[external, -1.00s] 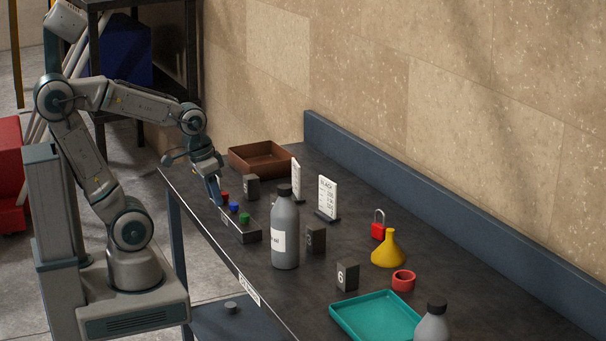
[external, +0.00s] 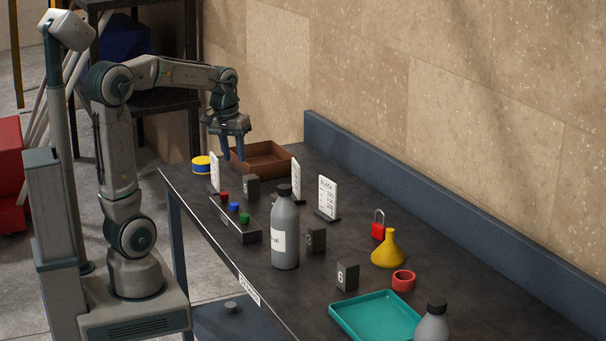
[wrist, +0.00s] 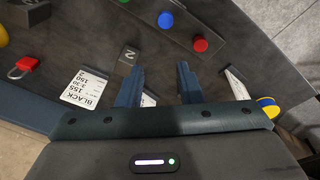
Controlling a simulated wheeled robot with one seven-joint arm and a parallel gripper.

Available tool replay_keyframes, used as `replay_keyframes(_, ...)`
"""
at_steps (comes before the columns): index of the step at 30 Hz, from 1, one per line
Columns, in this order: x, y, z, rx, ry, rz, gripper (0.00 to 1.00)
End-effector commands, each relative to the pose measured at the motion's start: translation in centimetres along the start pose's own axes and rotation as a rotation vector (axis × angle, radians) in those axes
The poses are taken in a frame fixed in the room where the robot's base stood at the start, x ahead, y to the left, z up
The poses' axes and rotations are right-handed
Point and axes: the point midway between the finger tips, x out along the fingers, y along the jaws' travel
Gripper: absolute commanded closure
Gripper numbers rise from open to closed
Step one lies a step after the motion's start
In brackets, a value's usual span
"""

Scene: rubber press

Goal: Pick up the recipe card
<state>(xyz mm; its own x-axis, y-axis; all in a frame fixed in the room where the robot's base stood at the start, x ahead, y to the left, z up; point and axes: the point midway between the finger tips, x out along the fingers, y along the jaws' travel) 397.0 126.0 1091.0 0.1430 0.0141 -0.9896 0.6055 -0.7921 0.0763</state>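Three white printed cards stand on the dark bench; I cannot tell which one is meant. One card (external: 328,196) reads BLACK and stands on a dark foot; it also shows in the wrist view (wrist: 84,88). A second card (external: 296,178) is edge-on behind the grey bottle. A third card (external: 214,172) stands at the bench's left end; it shows in the wrist view (wrist: 237,85) right of the fingers. My gripper (external: 233,156) is open and empty, above the bench near the brown tray. In the wrist view my gripper (wrist: 159,84) partly hides the middle card (wrist: 148,100).
A button box (external: 236,221), a numbered block (external: 251,186) and a tall grey bottle (external: 285,232) stand near the cards. The brown tray (external: 284,166) and a blue-yellow tin (external: 201,164) are at the far end.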

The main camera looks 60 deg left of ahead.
Motion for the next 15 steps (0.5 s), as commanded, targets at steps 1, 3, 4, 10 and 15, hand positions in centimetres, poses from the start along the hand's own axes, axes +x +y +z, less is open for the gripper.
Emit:
replay_keyframes(1, 0.3, -1.4, -2.4, -0.092, -0.011, -0.012, 0.67)
replay_keyframes(3, 0.3, -3.5, -5.3, -0.217, -0.027, -0.027, 0.67)
replay_keyframes(4, 0.3, -4.4, -6.5, -0.270, -0.031, -0.034, 0.67)
replay_keyframes(10, 0.8, -11.4, -12.9, -0.596, -0.064, -0.083, 0.67)
replay_keyframes(15, 1.1, -15.8, -15.6, -0.771, -0.079, -0.112, 0.67)
